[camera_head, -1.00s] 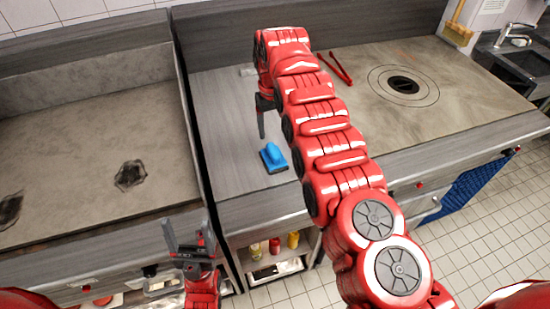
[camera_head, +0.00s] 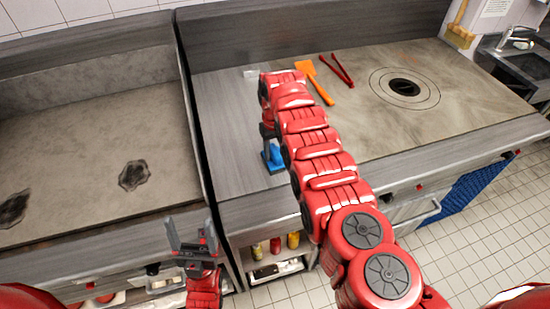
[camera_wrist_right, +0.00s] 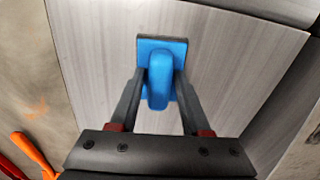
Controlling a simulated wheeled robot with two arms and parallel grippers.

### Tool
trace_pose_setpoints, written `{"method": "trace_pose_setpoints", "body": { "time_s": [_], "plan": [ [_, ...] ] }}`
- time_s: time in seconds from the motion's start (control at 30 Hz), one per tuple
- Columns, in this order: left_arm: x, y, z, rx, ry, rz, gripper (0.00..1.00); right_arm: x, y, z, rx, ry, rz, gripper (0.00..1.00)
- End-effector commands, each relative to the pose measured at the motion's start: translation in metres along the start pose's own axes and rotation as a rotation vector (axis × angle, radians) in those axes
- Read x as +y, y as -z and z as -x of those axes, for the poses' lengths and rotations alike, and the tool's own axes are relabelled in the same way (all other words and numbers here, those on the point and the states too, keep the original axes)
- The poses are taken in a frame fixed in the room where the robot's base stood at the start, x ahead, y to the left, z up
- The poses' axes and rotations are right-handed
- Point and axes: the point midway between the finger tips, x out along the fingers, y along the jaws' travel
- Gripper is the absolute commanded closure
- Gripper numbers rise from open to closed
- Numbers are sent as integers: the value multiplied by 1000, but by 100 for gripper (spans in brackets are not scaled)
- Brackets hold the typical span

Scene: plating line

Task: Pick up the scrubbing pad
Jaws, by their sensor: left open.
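The scrubbing pad (camera_head: 273,158) is blue, with a raised blue handle, and lies flat on the grey counter section between the two cooking surfaces. My right gripper (camera_head: 270,140) is right over it in the head view, partly hidden by its own arm. In the right wrist view the pad's handle (camera_wrist_right: 159,80) stands between the two fingers (camera_wrist_right: 159,88), one on each side. A small gap seems to show beside the handle, so the fingers look open around it. My left gripper (camera_head: 191,238) is open and empty, in front of the counter's edge, away from the pad.
An orange spatula (camera_head: 318,84) and red tongs (camera_head: 342,70) lie behind my right arm on the counter. A flat-top with a round dark centre (camera_head: 403,87) is at right, a stained griddle (camera_head: 75,150) at left. Bottles (camera_head: 275,245) stand on a shelf below.

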Motion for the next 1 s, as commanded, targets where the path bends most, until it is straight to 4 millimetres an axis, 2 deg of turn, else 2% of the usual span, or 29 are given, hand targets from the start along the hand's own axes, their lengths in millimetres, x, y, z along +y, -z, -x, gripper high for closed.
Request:
{"method": "trace_pose_setpoints", "body": {
  "time_s": [0.03,0.23,0.73,0.97,1.0],
  "plan": [
    [0,0,0,0,0,0,25,0,0,0,0,0,0,64],
    [0,0,0,0,0,0,25,0,0,0,1,0,0,100],
    [0,0,0,0,0,0,25,0,1,2,2,0,0,100],
    [0,0,2,0,0,0,25,-1,2,19,5,-1,2,100],
    [0,-2,9,0,0,0,25,1,3,22,10,-2,0,100]
  ]
}}
